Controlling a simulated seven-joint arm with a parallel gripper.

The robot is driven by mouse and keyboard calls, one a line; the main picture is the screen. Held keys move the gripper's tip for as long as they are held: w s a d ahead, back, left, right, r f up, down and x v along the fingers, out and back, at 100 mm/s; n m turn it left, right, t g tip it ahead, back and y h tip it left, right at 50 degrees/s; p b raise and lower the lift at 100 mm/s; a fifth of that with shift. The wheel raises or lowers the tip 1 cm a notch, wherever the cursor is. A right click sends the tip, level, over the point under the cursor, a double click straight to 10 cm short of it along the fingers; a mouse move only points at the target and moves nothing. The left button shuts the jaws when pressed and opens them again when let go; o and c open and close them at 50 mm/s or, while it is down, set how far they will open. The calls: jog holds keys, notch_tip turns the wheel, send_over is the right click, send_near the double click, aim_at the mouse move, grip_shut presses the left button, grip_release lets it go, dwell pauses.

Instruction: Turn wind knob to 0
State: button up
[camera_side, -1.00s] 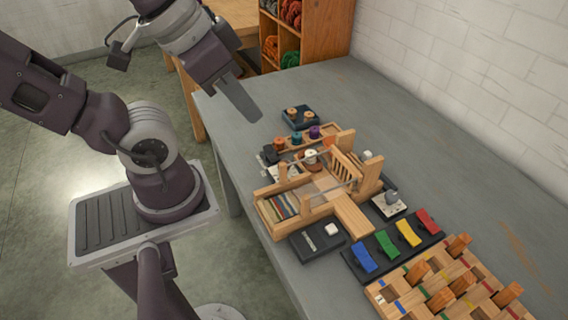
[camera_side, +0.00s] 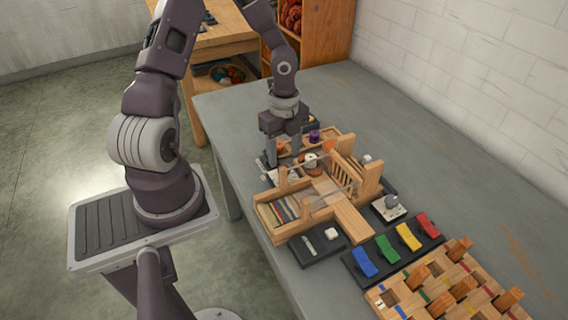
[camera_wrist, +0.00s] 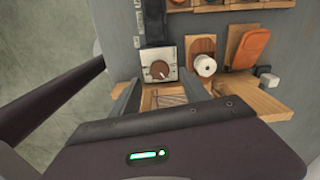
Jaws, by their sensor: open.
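A round brown knob (camera_wrist: 159,70) with a pale pointer sits on a silver plate (camera_wrist: 141,59) in the wrist view. It lies just beyond and between my fingertips. The pointer's setting is too small to read. My gripper (camera_wrist: 160,88) is open and empty, its two fingers apart on either side of the plate's near edge. In the side view my gripper (camera_side: 284,150) points down over the far left end of the wooden loom, hiding most of the knob there. A grey knob on a white plate (camera_side: 390,209) stands to the right of the loom.
The wooden loom (camera_side: 345,216) stands close to my gripper, with a white spool (camera_wrist: 205,66) and orange skein (camera_wrist: 250,46) near the plate. Coloured levers (camera_side: 388,247) and a pegged wooden board (camera_side: 440,292) are at the front right. The table's back (camera_side: 350,90) is clear.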

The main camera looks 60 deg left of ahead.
notch_tip(320, 180, down, 4)
jog(key=shift+f, duration=0.2)
grip_shut()
jog(key=shift+n, duration=0.4)
jog(key=n, duration=0.5)
jog(key=shift+n, duration=0.3)
jog(key=n, duration=0.5)
jog(key=shift+n, duration=0.5)
